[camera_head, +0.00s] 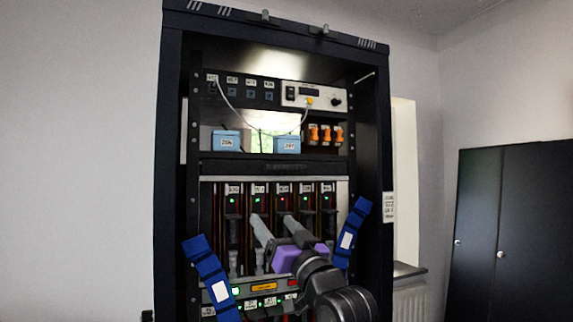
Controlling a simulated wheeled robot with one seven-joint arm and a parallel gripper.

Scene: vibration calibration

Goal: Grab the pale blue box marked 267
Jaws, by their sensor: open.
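Two pale blue boxes stand side by side on the rack's shelf in the head view. The right one (287,145) has a white label that seems to read 267, though the print is small. The left box (226,141) has a label ending in what may be a 6. My gripper (274,222) is below the shelf, in front of the lower modules, its two grey fingers pointing up and toward the rack. It is open with nothing between the fingers, and it is apart from both boxes.
The black rack (172,180) frames the shelf. Orange-and-black parts (325,134) stand right of the boxes. A white cable (236,112) hangs from the panel above, in front of the shelf opening. Blue straps (209,272) flank the lower rack. A dark cabinet (520,220) stands at right.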

